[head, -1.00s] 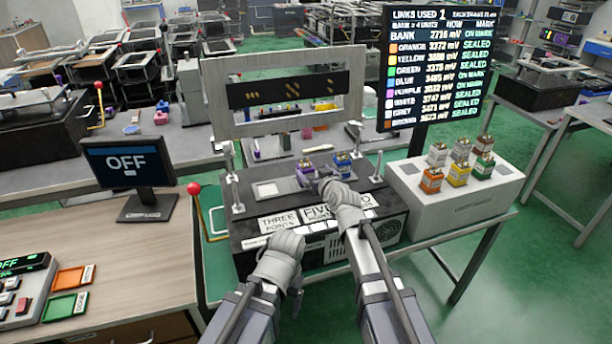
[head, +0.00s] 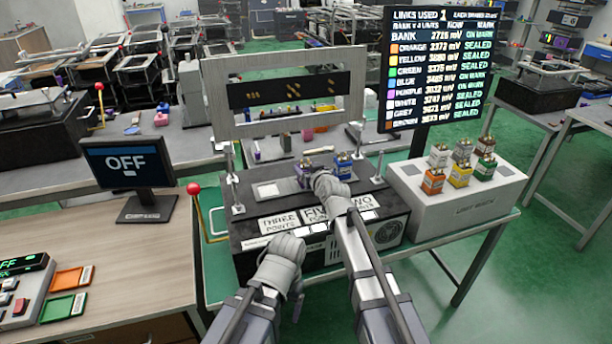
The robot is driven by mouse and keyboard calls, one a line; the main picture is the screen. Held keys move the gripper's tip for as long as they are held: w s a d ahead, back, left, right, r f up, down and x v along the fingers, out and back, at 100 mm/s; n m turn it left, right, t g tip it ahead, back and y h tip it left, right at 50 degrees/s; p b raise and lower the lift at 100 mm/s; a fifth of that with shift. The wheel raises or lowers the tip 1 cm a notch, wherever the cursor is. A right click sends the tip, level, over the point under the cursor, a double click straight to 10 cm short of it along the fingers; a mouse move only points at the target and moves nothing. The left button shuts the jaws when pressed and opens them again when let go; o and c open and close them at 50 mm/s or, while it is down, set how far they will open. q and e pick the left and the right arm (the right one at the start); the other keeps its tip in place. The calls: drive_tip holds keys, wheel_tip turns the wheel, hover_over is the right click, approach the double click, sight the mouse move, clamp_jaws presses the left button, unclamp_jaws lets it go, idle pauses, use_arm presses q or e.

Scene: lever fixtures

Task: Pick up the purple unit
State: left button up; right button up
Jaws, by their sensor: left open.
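The purple unit (head: 304,172) sits on top of the black bench box, just left of the blue unit (head: 343,165). My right gripper (head: 322,180) is right at the purple unit's lower right side and hides part of it. I cannot tell whether its jaws close on the unit or only touch it. My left gripper (head: 284,260) is open and empty, low in front of the black box's front face.
The black box (head: 248,215) carries "THREE", "FIVE" and "TWO" labels and short posts. A white box (head: 455,200) at right holds several coloured units. A red-knobbed lever (head: 194,189) stands left. An OFF screen (head: 128,162) and a readings screen (head: 440,75) flank the box.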

clamp_jaws()
idle(0.3)
drive_tip(key=shift+r, duration=0.1)
wheel_tip(320, 180, up, 10)
drive_tip(key=p, duration=1)
